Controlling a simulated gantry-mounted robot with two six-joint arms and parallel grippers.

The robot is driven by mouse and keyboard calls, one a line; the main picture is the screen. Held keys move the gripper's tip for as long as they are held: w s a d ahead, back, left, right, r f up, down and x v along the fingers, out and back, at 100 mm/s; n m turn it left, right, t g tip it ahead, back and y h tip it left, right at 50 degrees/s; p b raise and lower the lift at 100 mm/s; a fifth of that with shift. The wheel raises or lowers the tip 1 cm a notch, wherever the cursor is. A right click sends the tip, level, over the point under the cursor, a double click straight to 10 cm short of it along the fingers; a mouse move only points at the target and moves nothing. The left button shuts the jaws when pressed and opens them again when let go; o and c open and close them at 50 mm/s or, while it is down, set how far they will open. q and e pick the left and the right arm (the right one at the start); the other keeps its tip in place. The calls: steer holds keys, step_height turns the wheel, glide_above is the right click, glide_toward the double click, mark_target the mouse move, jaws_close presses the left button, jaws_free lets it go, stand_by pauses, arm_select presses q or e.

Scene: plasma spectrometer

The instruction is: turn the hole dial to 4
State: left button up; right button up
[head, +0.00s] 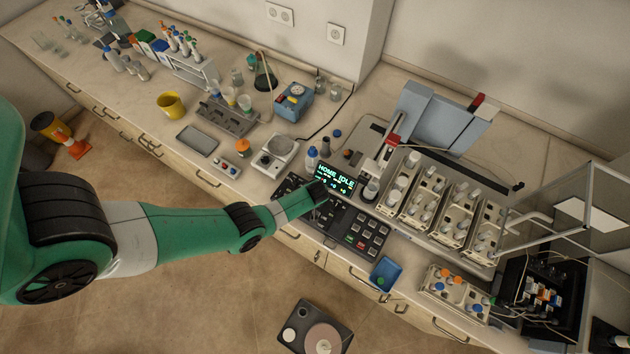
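A dark control panel (352,222) with rows of keys sits at the front edge of the bench. Its lit display (335,178) reads "HOME IDLE" with smaller lines below that I cannot read surely. My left gripper (320,192) reaches in from the left over the panel, just below and left of the display. Its dark fingers are too small to show whether they are open or shut, or whether they touch anything. I cannot make out the hole dial or its setting; the gripper may cover it. My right gripper is not in view.
Racks of vials (432,195) stand in a tray right of the panel. A small balance (278,150) and a dark bottle (325,145) stand behind it. A blue tray (384,272) lies at the front edge. A clear-walled enclosure (560,225) stands at the right.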

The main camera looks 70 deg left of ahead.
arm_select(q)
steer(key=shift+c, duration=0.2)
jaws_close()
